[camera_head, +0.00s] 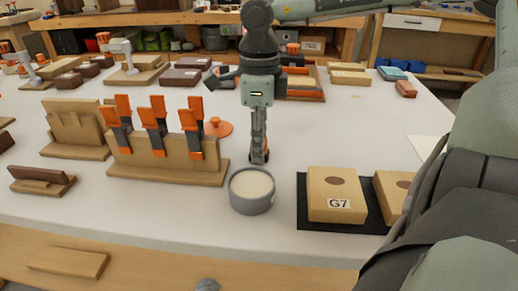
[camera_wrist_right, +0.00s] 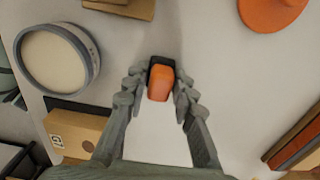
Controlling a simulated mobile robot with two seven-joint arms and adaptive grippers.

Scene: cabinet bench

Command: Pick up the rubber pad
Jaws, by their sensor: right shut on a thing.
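My right gripper (camera_head: 259,158) points down over the white bench, just behind a grey round tub. In the right wrist view its fingertips (camera_wrist_right: 160,84) are closed on the two sides of a small orange-and-black piece (camera_wrist_right: 159,83). I take this piece to be the rubber pad, though its shape is hard to read. Only a bit of orange shows at the fingertips in the head view. I cannot tell whether the piece touches the bench. My left gripper is not in view.
The grey tub (camera_head: 252,203) with pale contents stands in front of the gripper. A wooden block marked G7 (camera_head: 323,187) lies on a black mat (camera_head: 340,228) to the right. A wooden rack (camera_head: 190,172) with orange-and-black clamps stands left. An orange disc (camera_head: 218,128) lies behind.

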